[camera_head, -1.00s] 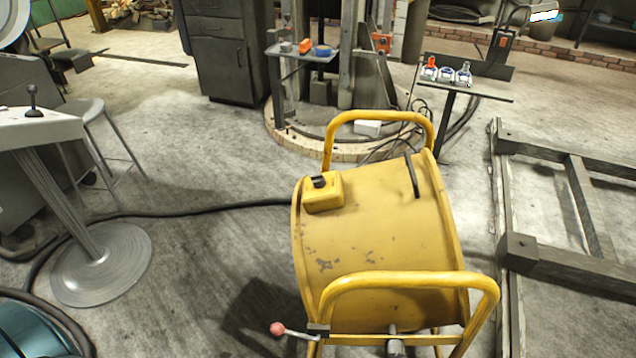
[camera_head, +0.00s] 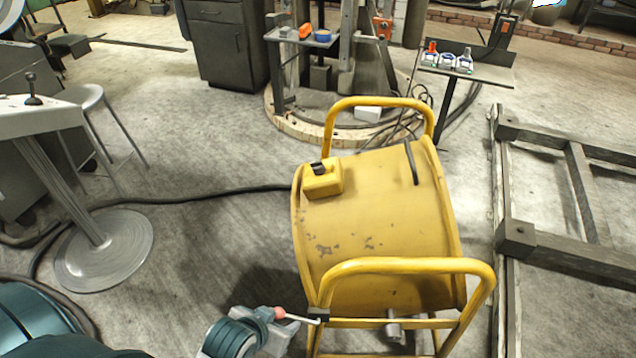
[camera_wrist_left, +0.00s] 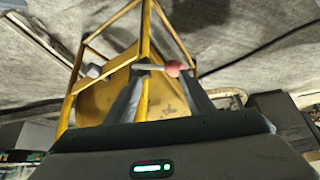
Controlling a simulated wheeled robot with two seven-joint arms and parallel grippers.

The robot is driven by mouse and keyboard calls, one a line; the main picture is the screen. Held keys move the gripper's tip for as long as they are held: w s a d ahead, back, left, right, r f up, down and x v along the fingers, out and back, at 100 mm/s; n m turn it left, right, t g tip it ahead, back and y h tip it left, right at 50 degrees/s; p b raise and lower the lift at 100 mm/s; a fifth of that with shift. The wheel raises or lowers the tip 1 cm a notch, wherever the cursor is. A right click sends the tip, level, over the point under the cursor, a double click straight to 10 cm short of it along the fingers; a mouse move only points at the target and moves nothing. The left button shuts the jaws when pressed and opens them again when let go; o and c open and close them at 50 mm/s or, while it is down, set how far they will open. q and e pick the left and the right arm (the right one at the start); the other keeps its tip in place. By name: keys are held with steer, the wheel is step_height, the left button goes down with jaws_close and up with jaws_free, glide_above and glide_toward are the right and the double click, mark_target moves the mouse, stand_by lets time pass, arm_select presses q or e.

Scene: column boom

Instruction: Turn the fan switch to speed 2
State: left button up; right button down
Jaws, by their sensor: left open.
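The yellow drum fan (camera_head: 385,225) stands in the middle of the head view in a tubular frame. A yellow box (camera_head: 322,182) on the drum carries a black switch (camera_head: 319,167). A lever with a red ball (camera_head: 279,313) sticks out left from the front of the frame; the ball also shows in the left wrist view (camera_wrist_left: 173,68). I cannot tell which of the two is the fan switch. My left gripper (camera_head: 284,325) is at the ball. Its fingers (camera_wrist_left: 160,92) are apart, with the ball near their tips; contact is unclear. My right gripper is not in view.
A grey pedestal table (camera_head: 105,250) stands left and a stool (camera_head: 90,100) behind it. A black cable (camera_head: 190,198) runs over the floor to the fan. A metal frame (camera_head: 555,245) lies right. A small stand (camera_head: 490,72) holds small items behind.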

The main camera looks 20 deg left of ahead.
arm_select(q)
steer(key=w+a+r+n+t+y, duration=0.1)
steer(key=w+a+r+n+t, duration=0.1)
steer(key=w, duration=0.6)
steer(key=w+a+r+n+t+y, duration=0.1)
steer(key=w+r+t, duration=0.3)
steer(key=w, duration=0.5)
steer(key=w+a+r+n+t+y, duration=0.1)
steer(key=w+a+r+n+t, duration=0.1)
steer(key=w+t, duration=0.3)
steer(key=w+r, duration=0.1)
steer(key=w, duration=0.3)
steer(key=shift+a+r+n, duration=0.3)
steer(key=shift+r, duration=0.05)
